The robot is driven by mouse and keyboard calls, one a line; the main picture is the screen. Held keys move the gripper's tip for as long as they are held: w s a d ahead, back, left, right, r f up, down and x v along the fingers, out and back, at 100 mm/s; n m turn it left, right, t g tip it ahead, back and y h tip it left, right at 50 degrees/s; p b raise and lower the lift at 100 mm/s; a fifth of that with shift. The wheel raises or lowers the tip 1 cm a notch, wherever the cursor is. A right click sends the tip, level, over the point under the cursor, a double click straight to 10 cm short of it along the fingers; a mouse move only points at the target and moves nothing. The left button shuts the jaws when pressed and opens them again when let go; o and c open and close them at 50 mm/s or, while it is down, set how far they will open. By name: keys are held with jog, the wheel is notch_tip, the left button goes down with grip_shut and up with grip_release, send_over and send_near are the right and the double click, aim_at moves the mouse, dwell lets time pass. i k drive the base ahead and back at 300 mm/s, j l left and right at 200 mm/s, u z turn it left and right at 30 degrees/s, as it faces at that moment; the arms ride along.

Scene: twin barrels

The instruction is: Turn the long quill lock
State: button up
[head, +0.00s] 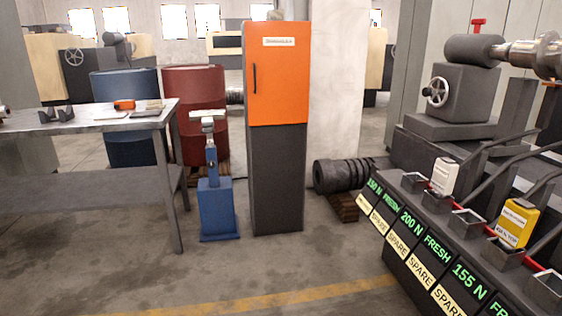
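A dark tailstock-like machine (462,92) stands at the right, with a grey handwheel (437,91) on its left side. Its round dark barrel (470,50) lies across the top. A small red T-shaped handle (478,24) stands upright on the barrel; I cannot tell for sure that it is the quill lock. A shiny metal shaft (515,52) runs from the barrel to the right edge, where it is cut off. A similar machine with a handwheel (74,57) stands far back at the left. My gripper is not in view.
An orange-doored cabinet (276,80), a blue stand (216,205) and a metal table (90,122) stand left. The front-left floor is clear.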

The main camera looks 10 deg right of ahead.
aim_at(477, 23)
jog(key=i+z, duration=0.3)
jog(key=i+j+z, duration=0.3)
jog(key=i, duration=0.15)
jog(key=i+j+z, duration=0.15)
jog(key=i+z, duration=0.15)
jog(key=i, duration=0.1)
